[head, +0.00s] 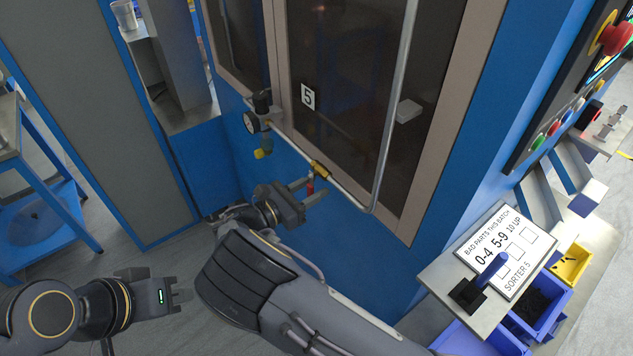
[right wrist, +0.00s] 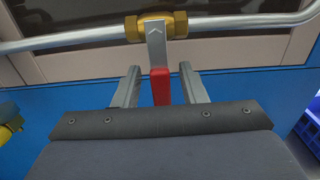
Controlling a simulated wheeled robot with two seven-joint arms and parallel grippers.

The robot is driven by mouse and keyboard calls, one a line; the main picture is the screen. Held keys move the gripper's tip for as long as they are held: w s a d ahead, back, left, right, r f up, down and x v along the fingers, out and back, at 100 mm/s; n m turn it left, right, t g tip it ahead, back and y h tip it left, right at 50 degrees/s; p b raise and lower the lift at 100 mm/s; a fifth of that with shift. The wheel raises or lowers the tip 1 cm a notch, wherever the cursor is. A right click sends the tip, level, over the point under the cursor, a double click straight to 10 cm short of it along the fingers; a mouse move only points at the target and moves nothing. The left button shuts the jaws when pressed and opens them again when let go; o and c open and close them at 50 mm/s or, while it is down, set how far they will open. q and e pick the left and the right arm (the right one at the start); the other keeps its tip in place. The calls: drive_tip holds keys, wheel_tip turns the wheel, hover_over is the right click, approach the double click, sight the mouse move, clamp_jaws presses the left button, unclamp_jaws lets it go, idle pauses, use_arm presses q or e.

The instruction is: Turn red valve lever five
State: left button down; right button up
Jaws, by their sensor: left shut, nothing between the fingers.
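The red valve lever (head: 310,187) hangs down from a brass valve (head: 319,169) on the pipe along the sorter's front, below the plate marked 5 (head: 308,97). In the right wrist view the lever's red grip (right wrist: 160,86) sits on a grey metal strip below the brass valve body (right wrist: 178,25). My right gripper (head: 304,189) is open, its fingers on either side of the red grip, with a visible gap on each side. The lower end of the grip is hidden behind the gripper body. My left gripper (head: 182,294) is shut and empty, low at the left, far from the valve.
A pressure gauge (head: 251,122) and a yellow fitting (head: 262,153) are left of the valve. A vertical pipe (head: 393,110) crosses the dark window. At the right are a sign shelf (head: 437,278), blue bins (head: 548,308) and a panel with a red stop button (head: 617,36).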

drive_tip(key=shift+x, duration=0.75)
clamp_jaws()
